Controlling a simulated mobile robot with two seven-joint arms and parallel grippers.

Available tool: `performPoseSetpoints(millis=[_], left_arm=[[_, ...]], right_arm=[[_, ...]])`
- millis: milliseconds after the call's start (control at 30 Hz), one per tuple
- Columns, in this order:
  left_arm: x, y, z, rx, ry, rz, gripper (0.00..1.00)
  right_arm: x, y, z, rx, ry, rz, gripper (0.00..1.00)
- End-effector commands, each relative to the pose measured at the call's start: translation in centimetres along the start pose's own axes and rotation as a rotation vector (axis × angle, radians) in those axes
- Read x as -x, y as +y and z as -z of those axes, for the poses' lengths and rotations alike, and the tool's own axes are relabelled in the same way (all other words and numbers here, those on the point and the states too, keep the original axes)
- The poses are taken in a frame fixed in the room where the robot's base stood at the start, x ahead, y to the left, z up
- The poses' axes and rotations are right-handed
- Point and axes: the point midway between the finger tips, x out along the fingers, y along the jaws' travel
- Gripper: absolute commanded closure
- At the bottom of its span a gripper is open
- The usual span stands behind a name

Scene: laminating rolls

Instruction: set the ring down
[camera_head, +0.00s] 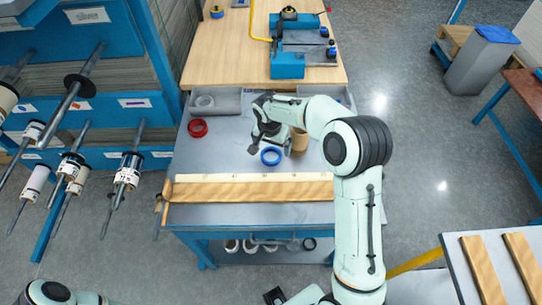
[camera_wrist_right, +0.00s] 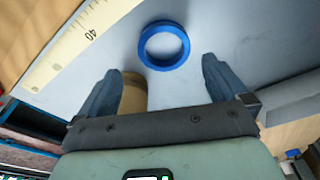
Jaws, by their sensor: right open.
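A blue ring (camera_head: 271,163) lies flat on the grey worktop, and it also shows in the right wrist view (camera_wrist_right: 165,66). My right gripper (camera_head: 268,146) is beside and just above it, at the end of the arm reaching over the bench. In the right wrist view my right gripper (camera_wrist_right: 160,70) is open, with its two dark fingers spread and the ring beyond the gap between the tips. Nothing is held between them. Of my left arm only a link shows at the bottom left; its gripper is out of view.
A brown roll (camera_head: 299,141) stands close to the right gripper. A red ring (camera_head: 197,128) lies to the left, below a grey tray (camera_head: 215,101). A ruler (camera_head: 245,178) and wooden strip (camera_head: 250,192) run along the front. Rolls on rods (camera_head: 128,172) stick out at left.

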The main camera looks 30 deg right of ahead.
Motion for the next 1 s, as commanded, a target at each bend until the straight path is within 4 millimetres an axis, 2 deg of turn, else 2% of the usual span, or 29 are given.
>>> performPoseSetpoints(millis=[400,667,700,867,1000], left_arm=[[0.6,0.3,0.2,-0.001,0.004,-0.001,0.57],[0.6,0.3,0.2,-0.001,0.004,-0.001,0.57],[0.6,0.3,0.2,-0.001,0.004,-0.001,0.57],[0.6,0.3,0.2,-0.001,0.004,-0.001,0.57],[0.6,0.3,0.2,-0.001,0.004,-0.001,0.57]], right_arm=[[-4.9,-0.6,-0.5,0.0,-0.001,-0.001,0.0],[-5.3,-0.7,-0.5,0.0,0.0,0.001,0.0],[-5.3,-0.7,-0.5,0.0,0.0,0.001,0.03],[-5.3,-0.7,-0.5,0.001,0.0,0.001,0.55],[-5.3,-0.7,-0.4,0.0,0.0,0.001,0.63]])
